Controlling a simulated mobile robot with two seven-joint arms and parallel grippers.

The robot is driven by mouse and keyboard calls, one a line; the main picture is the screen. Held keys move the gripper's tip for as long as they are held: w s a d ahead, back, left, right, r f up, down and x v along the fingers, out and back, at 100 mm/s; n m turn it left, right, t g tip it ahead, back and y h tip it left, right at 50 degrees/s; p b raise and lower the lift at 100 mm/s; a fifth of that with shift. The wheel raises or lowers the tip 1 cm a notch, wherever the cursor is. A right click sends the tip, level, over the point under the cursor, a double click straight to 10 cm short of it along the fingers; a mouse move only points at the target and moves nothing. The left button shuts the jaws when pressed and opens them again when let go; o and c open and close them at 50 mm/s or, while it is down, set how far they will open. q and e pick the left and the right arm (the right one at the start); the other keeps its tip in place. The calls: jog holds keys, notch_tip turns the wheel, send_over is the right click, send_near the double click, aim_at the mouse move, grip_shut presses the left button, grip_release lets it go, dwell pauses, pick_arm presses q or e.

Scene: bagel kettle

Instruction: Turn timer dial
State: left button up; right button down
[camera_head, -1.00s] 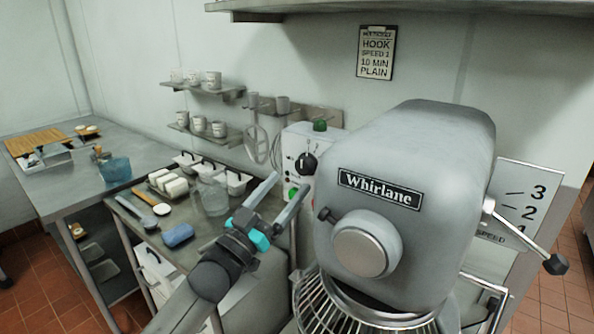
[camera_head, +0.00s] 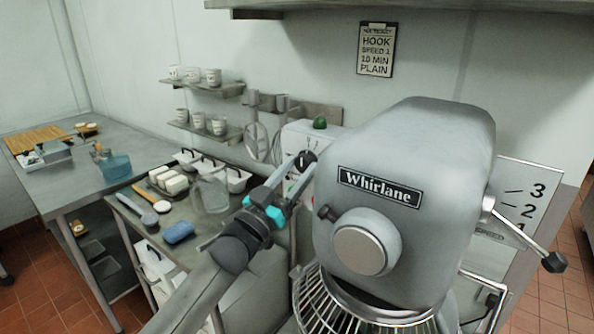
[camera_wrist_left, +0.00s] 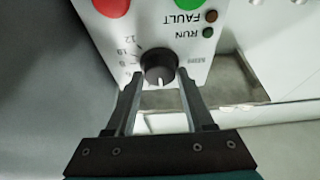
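The black timer dial (camera_head: 305,160) is on the white control box behind the mixer's left side. In the left wrist view the dial (camera_wrist_left: 158,62) shows a white mark at its lower edge, with printed numbers to its left. My left gripper (camera_head: 301,170) is at the box front. In the left wrist view its fingers (camera_wrist_left: 158,78) are open, one tip on each side of the dial's lower part. I cannot tell whether they touch it. The right gripper is not in view.
The grey Whirlane mixer (camera_head: 410,200) stands close to the right of my left arm. Red (camera_wrist_left: 112,5) and green (camera_wrist_left: 190,4) buttons sit near the dial. A wall sign (camera_head: 376,50) reads hook, speed 1, 10 min, plain. A counter with a clear jug (camera_head: 212,190) is left.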

pick_arm(q)
grip_shut()
jog(key=shift+m, duration=0.5)
jog(key=shift+w+a+r+m+g+p, duration=0.1)
jog(key=shift+m+g+p, duration=1.4)
jog(key=shift+m, duration=2.9)
jog(key=shift+a+r+m+g+p, duration=0.15)
jog(key=shift+m+g+p, duration=1.35)
jog(key=shift+m, duration=2.9)
jog(key=shift+w+d+r+m+g+p, duration=0.1)
jog(key=shift+m+g+p, duration=1.4)
jog(key=shift+m, duration=2.9)
